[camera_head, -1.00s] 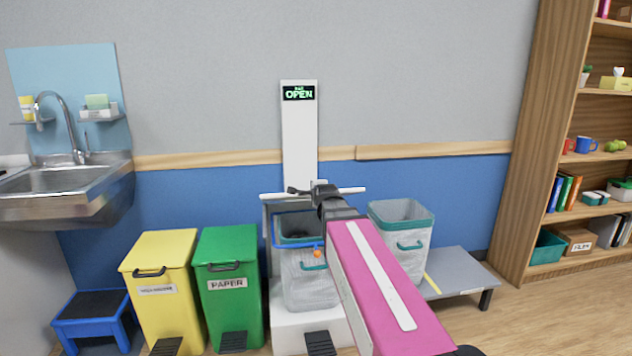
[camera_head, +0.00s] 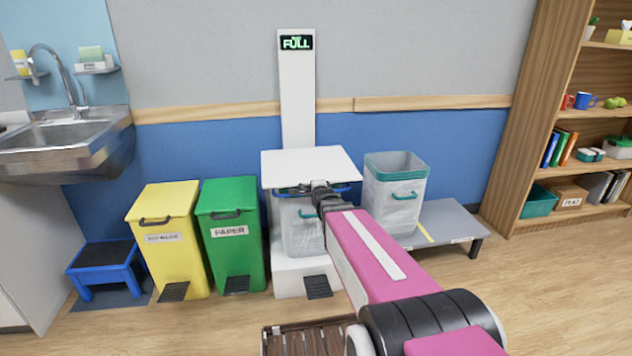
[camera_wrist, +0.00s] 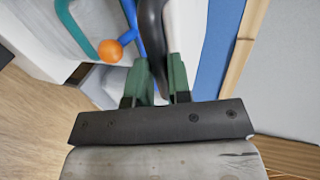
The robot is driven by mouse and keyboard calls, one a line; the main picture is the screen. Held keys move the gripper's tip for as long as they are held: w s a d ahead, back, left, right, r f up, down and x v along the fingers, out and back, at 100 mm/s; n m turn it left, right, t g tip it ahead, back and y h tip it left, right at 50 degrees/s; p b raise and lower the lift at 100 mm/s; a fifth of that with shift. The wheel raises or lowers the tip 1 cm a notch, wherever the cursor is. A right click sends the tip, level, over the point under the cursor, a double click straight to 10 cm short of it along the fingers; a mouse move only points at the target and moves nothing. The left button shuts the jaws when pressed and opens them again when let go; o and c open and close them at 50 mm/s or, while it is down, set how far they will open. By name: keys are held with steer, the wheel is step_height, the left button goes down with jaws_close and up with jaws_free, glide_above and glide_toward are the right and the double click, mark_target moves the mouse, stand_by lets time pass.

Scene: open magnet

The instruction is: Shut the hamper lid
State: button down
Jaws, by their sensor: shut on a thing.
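The hamper's white lid (camera_head: 310,163) now lies about level over the grey-white hamper basket (camera_head: 300,232), its top facing up. A blue rim (camera_head: 348,188) shows just under the lid's edge; I cannot tell if the lid touches it. My gripper (camera_head: 318,188) is at the lid's front edge. In the wrist view, my gripper's green fingers (camera_wrist: 162,85) are shut on the lid's black handle (camera_wrist: 152,35). The display (camera_head: 296,42) on the post reads FULL.
A yellow bin (camera_head: 168,235) and a green PAPER bin (camera_head: 231,235) stand left of the hamper. A second basket (camera_head: 393,208) stands on a low grey bench (camera_head: 440,222) to the right. A wooden slatted thing (camera_head: 300,338) lies at the front.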

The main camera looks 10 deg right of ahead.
steer(key=shift+f, duration=1.1)
steer(key=c, duration=1.1)
jaws_free()
steer(key=shift+o, duration=0.2)
